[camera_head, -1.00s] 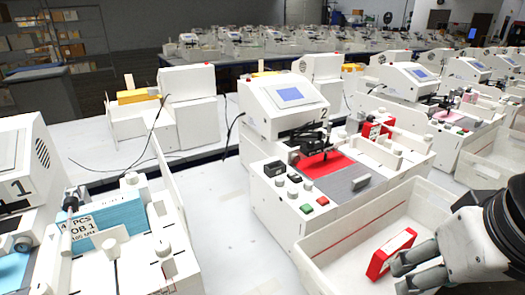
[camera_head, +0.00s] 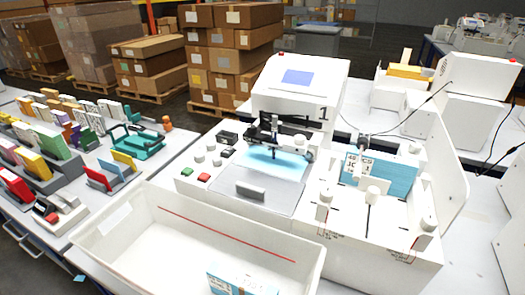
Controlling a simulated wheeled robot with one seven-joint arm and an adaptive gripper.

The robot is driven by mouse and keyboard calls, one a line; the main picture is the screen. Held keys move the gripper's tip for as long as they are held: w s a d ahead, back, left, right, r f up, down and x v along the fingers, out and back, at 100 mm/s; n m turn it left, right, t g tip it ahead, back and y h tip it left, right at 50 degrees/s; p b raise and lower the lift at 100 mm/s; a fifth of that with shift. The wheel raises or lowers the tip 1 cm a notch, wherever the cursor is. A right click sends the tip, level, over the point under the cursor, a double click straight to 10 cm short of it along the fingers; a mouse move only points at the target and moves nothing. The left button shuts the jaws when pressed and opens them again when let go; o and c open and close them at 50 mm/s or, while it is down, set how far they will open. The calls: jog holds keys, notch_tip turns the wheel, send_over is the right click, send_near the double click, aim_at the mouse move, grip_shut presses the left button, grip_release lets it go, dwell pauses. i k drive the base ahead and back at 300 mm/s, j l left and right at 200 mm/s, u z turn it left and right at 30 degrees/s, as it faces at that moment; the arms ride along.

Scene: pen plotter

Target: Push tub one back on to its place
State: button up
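Tub one, a white open tub (camera_head: 135,252) with a red line along its inner back wall, is at the bottom of the head view. It lies in front of the white plotter marked 1 (camera_head: 300,90). The tub extends left beyond the plotter's left side, and its right end lies before the plotter's middle. A blue pack (camera_head: 240,284) is in the tub near the bottom edge, partly cut off. The tub's near side is out of the frame. My gripper is not in view.
A blue pack of cards (camera_head: 380,174) stands in the feeder right of the plotter bed. A table at left holds coloured cards in racks, a teal fixture (camera_head: 137,142) and a small card device (camera_head: 60,212). White bench surface shows between the plotter and the left table.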

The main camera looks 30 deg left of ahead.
aim_at(166, 244)
jog(key=u, duration=1.75)
jog(key=k+l+z, duration=0.15)
jog(key=k, duration=0.2)
